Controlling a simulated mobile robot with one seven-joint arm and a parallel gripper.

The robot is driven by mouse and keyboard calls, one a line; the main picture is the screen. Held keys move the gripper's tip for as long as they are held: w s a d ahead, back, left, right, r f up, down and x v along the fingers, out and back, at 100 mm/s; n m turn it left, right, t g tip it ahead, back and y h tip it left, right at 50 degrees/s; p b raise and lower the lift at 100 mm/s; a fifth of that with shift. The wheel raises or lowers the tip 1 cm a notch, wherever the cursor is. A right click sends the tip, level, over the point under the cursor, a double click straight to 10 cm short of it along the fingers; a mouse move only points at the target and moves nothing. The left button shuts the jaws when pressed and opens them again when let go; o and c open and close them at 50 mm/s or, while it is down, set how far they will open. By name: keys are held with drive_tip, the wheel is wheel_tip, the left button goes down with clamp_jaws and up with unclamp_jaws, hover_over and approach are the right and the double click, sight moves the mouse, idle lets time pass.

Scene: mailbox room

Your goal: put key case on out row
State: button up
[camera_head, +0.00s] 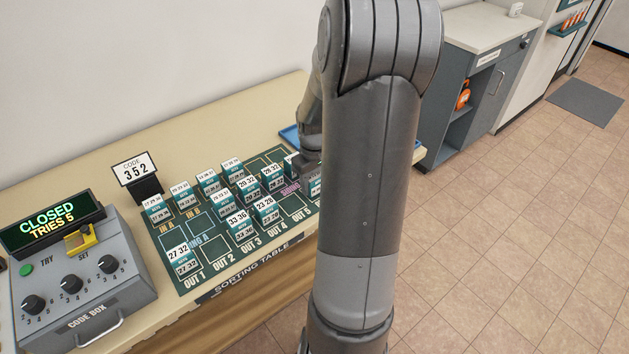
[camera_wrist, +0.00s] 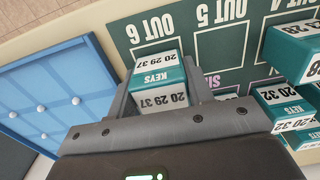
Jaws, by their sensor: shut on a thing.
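My gripper (camera_wrist: 160,75) is shut on a teal and white key case (camera_wrist: 158,68) marked "20 29 37" and "KEYS". In the wrist view the case is beside the "OUT 6" label on the green sorting mat (camera_wrist: 180,30); I cannot tell whether it touches the mat. The outlined "OUT 5" slot (camera_wrist: 220,55) beside it is empty. In the head view my gripper (camera_head: 308,165) is at the mat's right end, mostly hidden by my arm. Other key cases stand on the mat, including "27 32" (camera_head: 183,262) at OUT 1 and "23 28" (camera_head: 266,210) near OUT 4.
A blue tray (camera_wrist: 40,85) lies beside the mat. The code box (camera_head: 85,285) with its "CLOSED TRIES 5" display (camera_head: 52,223) and the "CODE 352" sign (camera_head: 135,168) stand left of the mat. A grey cabinet (camera_head: 480,85) stands beyond the table. Tiled floor is clear at right.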

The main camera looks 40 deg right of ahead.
sight(314, 177)
drive_tip(key=o, duration=1)
drive_tip(key=shift+f, duration=0.1)
drive_tip(key=shift+o, duration=0.2)
wheel_tip(314, 177, up, 11)
drive_tip(key=shift+r, duration=0.1)
drive_tip(key=s+a+r+t+h, duration=0.1)
drive_tip(key=s+a+r, duration=0.1)
drive_tip(key=a+r, duration=0.4)
drive_tip(key=s+a+r+t, duration=0.1)
drive_tip(key=s+a+r, duration=0.15)
drive_tip(key=a, duration=0.65)
drive_tip(key=s+a+r+t+y, duration=0.1)
drive_tip(key=s+a+r+t, duration=0.2)
drive_tip(key=s+a, duration=0.6)
drive_tip(key=shift+s+a+t, duration=0.3)
drive_tip(key=shift+a, duration=0.05)
